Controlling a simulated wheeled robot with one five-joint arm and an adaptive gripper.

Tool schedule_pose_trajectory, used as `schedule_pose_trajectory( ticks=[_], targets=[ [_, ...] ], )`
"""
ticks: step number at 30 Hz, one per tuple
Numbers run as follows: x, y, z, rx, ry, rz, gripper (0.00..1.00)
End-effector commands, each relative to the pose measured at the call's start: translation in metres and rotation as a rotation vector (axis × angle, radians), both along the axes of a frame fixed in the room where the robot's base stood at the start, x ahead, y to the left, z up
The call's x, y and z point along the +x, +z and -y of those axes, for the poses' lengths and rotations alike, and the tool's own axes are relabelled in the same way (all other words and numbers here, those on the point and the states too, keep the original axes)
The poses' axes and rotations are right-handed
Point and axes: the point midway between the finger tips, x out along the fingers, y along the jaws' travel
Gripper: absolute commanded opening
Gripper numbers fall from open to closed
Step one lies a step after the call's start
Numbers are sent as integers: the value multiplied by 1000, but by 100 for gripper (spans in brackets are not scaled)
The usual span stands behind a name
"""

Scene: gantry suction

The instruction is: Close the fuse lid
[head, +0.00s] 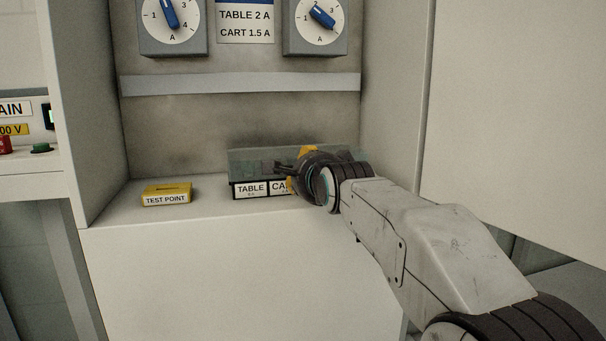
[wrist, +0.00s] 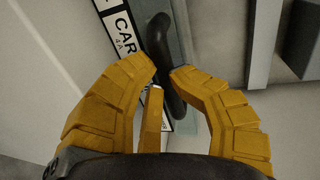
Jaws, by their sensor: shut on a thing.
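The fuse box (head: 251,190) sits on the cabinet ledge with a TABLE label and a partly hidden CART label on its front. Its lid is a grey-green, see-through panel (head: 250,160) above the labels; I cannot tell its exact angle. My gripper (head: 290,172) is over the right part of the box and hides that part. In the wrist view, my gripper's yellow fingers (wrist: 164,74) are shut on a dark curved handle (wrist: 158,42), which runs between the fingertips beside the label. The fuses inside are not clear.
A yellow TEST POINT block (head: 166,195) stands on the ledge left of the box, with bare ledge between. A grey strip (head: 240,83) crosses the back wall, below two dials (head: 172,25). Side walls (head: 392,100) bound the recess.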

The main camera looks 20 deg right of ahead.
Motion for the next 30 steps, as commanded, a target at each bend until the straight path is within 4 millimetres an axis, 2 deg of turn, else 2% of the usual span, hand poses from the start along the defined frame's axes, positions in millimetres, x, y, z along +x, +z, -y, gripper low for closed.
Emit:
schedule_pose_trajectory(
  ticks=[1, 11, 12, 21, 23, 30],
  targets=[
    [4, -11, 1, 3, -2, -20, 0],
    [3, -14, 1, 2, -2, -28, 0],
    [3, -14, 1, 2, -2, -28, 21],
    [3, -15, 1, 0, -1, -31, 47],
    [3, -14, 0, 0, -1, -30, 52],
    [2, -10, 0, 0, -1, -21, 52]
  ],
)
